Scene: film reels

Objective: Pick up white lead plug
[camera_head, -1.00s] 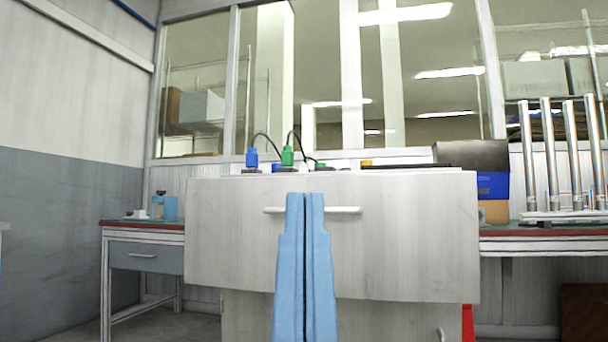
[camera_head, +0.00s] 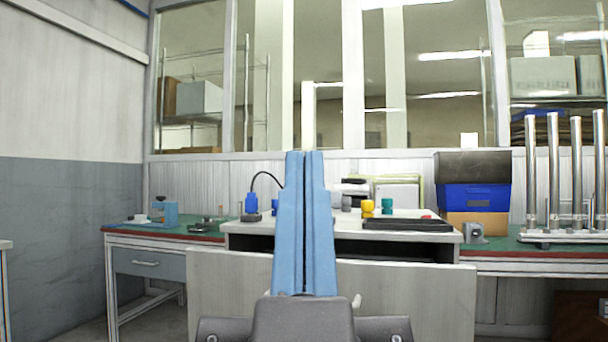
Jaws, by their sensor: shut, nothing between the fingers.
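I cannot make out a white lead plug for certain in this view. A blue plug (camera_head: 252,205) with a black curved lead stands upright on the left of the pale bench top (camera_head: 345,232). My gripper (camera_head: 305,156) points upward in the middle of the picture, its two light blue fingers closed together with nothing between them. It appears in front of the bench top and hides part of it, including where the blue plug's lead runs. A black and white item (camera_head: 352,190) shows just right of the fingers; I cannot tell what it is.
Yellow (camera_head: 368,208) and teal (camera_head: 387,206) pieces stand beside a flat black tray (camera_head: 407,224). A pale front panel (camera_head: 420,300) stands below the bench top. Stacked bins (camera_head: 472,196) and metal tubes (camera_head: 553,170) are at right.

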